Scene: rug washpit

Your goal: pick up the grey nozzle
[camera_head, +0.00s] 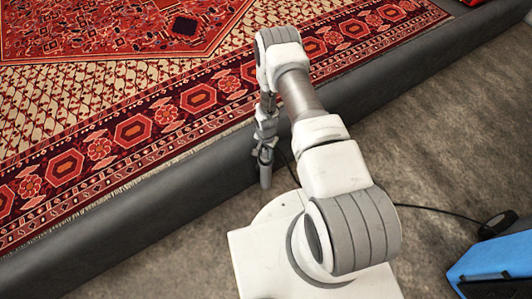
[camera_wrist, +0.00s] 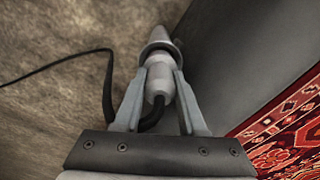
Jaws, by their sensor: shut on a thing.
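The grey nozzle (camera_wrist: 158,48) is between the two fingers of my gripper (camera_wrist: 160,84) in the wrist view. The fingers are shut on its narrower body, and its wider collar and tip stick out beyond them. A black hose runs from its near end, between the fingers. In the head view my gripper (camera_head: 265,148) points down beside the dark kerb, and the nozzle (camera_head: 265,176) hangs below it, partly hidden. I cannot tell whether its lower end touches the floor.
A dark kerb (camera_head: 130,222) runs diagonally, with a red patterned rug (camera_head: 135,130) behind it. The grey-brown floor (camera_head: 450,130) is mostly clear. A black hose (camera_head: 440,211) leads right to a dark fitting (camera_head: 498,224) by a blue object (camera_head: 495,262).

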